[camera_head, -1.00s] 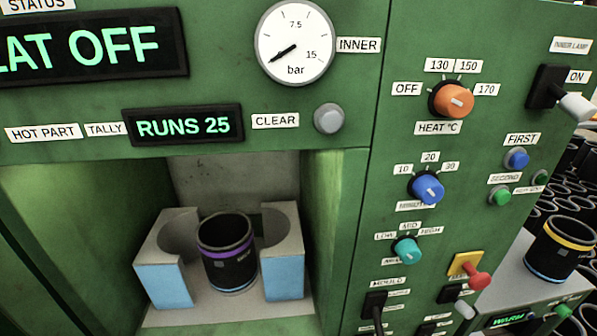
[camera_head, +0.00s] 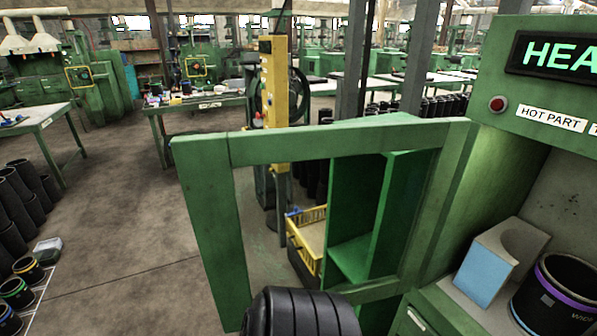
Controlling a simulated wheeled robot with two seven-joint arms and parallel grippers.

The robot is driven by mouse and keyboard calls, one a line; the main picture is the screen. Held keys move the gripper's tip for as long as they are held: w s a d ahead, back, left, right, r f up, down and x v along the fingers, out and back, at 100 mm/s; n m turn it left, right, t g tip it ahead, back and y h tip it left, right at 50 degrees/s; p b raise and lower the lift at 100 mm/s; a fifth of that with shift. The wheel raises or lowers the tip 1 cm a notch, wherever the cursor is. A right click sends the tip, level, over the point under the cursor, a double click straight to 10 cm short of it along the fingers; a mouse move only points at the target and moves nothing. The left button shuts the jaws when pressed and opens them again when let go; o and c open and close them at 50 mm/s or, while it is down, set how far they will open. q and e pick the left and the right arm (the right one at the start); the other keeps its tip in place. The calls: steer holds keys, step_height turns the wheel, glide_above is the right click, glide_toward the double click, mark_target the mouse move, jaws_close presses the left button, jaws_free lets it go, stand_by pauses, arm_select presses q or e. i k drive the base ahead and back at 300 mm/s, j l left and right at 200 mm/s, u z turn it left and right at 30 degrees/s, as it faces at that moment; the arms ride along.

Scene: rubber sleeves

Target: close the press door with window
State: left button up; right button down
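The press door (camera_head: 325,142) is a green frame around a large window opening. It stands swung open to the left of the press (camera_head: 485,165), its right edge by the press front. Inside the press chamber, a black sleeve (camera_head: 545,308) with a purple band stands beside a light grey and blue mould half (camera_head: 490,265). A black ribbed rounded part (camera_head: 300,315) rises at the bottom edge and covers part of the door's lower rail; I cannot tell whether it belongs to my arm. No gripper fingers show in this view.
Through the window show a green shelf unit (camera_head: 350,255) and a yellow crate (camera_head: 308,240). A yellow post (camera_head: 275,95) stands behind the door. Banded sleeves (camera_head: 15,292) and black sleeves (camera_head: 20,205) stand at left. The floor (camera_head: 120,220) left of the door is clear.

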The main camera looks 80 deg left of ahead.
mark_target(204, 163)
steer(key=k+j, duration=0.3)
steer(key=k, duration=0.15)
steer(key=k+j+z, duration=0.15)
steer(key=k, duration=0.3)
steer(key=k+j, duration=0.35)
steer(key=j+z, duration=0.1)
steer(key=j, duration=0.85)
steer(key=k+j+z, duration=0.1)
steer(key=j, duration=0.85)
